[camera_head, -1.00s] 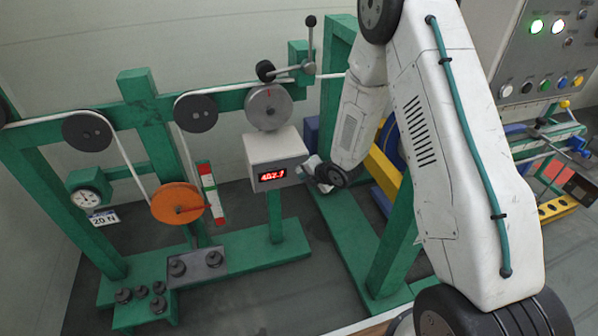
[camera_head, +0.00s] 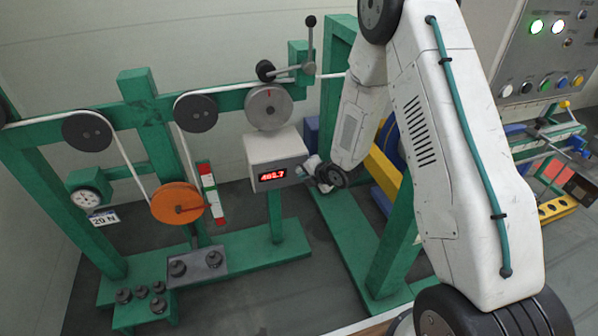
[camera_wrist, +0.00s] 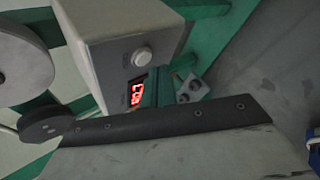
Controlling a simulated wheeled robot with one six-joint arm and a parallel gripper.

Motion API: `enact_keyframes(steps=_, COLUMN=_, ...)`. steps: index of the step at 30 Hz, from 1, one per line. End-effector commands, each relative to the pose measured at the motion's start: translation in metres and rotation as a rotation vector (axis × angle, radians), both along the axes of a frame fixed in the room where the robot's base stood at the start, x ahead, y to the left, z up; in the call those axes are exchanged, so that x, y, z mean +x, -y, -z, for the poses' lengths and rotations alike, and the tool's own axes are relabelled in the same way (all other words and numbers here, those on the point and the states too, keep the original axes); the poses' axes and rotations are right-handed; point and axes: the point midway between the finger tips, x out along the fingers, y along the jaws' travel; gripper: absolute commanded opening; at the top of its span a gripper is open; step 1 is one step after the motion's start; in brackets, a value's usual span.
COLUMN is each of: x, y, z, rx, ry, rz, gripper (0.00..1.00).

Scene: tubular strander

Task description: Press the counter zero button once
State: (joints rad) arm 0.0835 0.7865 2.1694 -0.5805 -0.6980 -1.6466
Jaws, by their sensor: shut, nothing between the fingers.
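The counter is a pale grey box (camera_head: 273,150) with a lit red number display (camera_head: 272,174) on its front. In the wrist view the box (camera_wrist: 115,25) shows its round white zero button (camera_wrist: 143,56) beside the red display (camera_wrist: 137,92). My gripper (camera_head: 308,167) is shut and empty, close to the right end of the counter's front in the head view. I cannot tell whether it touches the button. The wrist view shows no clear fingertips, and the button's face is uncovered there.
The counter stands on a green post below a grey measuring wheel (camera_head: 269,107). A lever with black knobs (camera_head: 310,45) rises above it. An orange pulley (camera_head: 178,203) hangs at left. A green frame upright (camera_head: 393,245) stands behind my arm. A button panel (camera_head: 545,60) is at right.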

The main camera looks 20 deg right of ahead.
Motion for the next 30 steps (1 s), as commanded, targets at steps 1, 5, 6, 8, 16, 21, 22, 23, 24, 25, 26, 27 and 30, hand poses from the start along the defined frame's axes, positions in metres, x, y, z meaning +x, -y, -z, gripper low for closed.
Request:
enact_keyframes(steps=1, x=0.000, y=0.000, z=0.000, rx=0.000, ry=0.000, rz=0.000, gripper=0.00)
enact_keyframes(steps=5, x=0.002, y=0.000, z=0.000, rx=0.000, ry=0.000, rz=0.000, gripper=0.00)
enact_keyframes(steps=6, x=0.003, y=0.000, z=0.000, rx=0.000, ry=0.000, rz=0.000, gripper=0.00)
enact_keyframes(steps=8, x=0.005, y=0.000, z=0.000, rx=0.000, ry=0.000, rz=0.000, gripper=0.00)
enact_keyframes(steps=16, x=0.008, y=0.000, z=0.000, rx=0.000, ry=0.000, rz=0.000, gripper=0.00)
enact_keyframes(steps=21, x=0.009, y=0.000, z=0.000, rx=0.000, ry=0.000, rz=0.000, gripper=0.00)
enact_keyframes(steps=22, x=0.009, y=0.000, z=0.000, rx=0.000, ry=0.000, rz=0.000, gripper=0.00)
enact_keyframes(steps=23, x=0.009, y=0.000, z=0.000, rx=0.000, ry=0.000, rz=0.000, gripper=0.00)
enact_keyframes(steps=24, x=0.009, y=0.000, z=0.000, rx=0.000, ry=0.000, rz=0.000, gripper=0.00)
enact_keyframes(steps=25, x=0.009, y=0.000, z=0.000, rx=0.000, ry=0.000, rz=0.000, gripper=0.00)
enact_keyframes(steps=26, x=0.010, y=0.000, z=0.000, rx=0.000, ry=0.000, rz=0.000, gripper=0.00)
enact_keyframes(steps=27, x=0.010, y=0.000, z=0.000, rx=0.000, ry=0.000, rz=0.000, gripper=0.00)
enact_keyframes(steps=30, x=0.011, y=0.000, z=0.000, rx=0.000, ry=0.000, rz=0.000, gripper=0.00)
